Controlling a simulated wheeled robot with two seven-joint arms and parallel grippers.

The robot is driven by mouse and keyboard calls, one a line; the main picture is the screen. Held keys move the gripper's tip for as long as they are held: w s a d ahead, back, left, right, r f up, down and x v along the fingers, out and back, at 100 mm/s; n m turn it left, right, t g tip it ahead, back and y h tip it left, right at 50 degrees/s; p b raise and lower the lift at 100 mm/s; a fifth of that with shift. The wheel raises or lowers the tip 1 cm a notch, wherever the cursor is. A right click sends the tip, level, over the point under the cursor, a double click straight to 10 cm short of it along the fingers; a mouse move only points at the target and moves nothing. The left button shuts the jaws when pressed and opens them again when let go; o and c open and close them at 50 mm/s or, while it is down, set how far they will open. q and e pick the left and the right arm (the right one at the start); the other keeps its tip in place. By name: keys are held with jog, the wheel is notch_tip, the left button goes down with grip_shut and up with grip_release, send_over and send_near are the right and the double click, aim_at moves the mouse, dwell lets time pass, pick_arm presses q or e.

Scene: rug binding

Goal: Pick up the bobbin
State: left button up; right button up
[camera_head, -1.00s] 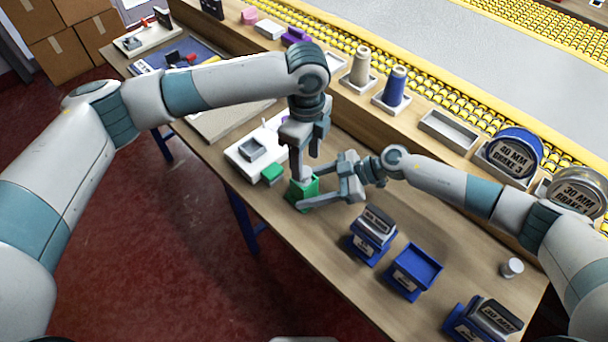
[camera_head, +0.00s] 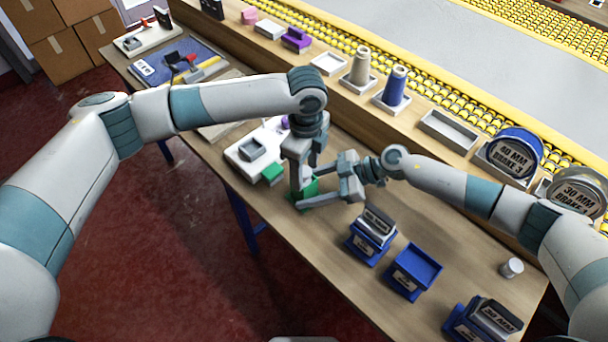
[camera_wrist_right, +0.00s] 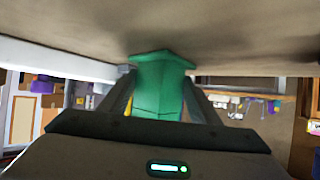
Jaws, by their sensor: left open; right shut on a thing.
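My right gripper (camera_head: 320,187) is shut on a green box-like holder (camera_head: 311,187) at the bench's middle. The right wrist view shows the green holder (camera_wrist_right: 160,85) between its two fingers (camera_wrist_right: 160,105). My left gripper (camera_head: 298,190) is open and points down just over the green holder, hiding much of it. I cannot make out a bobbin between its fingers. A small pale cylinder (camera_head: 512,268) stands alone at the bench's right end; I cannot tell whether it is the bobbin.
A white fixture (camera_head: 240,157) with a grey tray and a green block (camera_head: 271,173) is left of the grippers. Blue stands (camera_head: 367,245) and a blue tray (camera_head: 414,270) sit front right. A beige cone (camera_head: 360,67) and a blue cone (camera_head: 396,87) stand on the back ledge.

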aim_at(305, 171)
pick_arm(q)
jog(key=shift+c, duration=0.4)
jog(key=c, duration=1.1)
jog(key=shift+o, duration=0.2)
jog(key=shift+r, duration=0.1)
notch_tip(305, 171, up, 10)
pick_arm(e)
jog(key=o, duration=0.9)
jog(key=shift+d+r, duration=0.1)
jog(key=shift+d, duration=0.05)
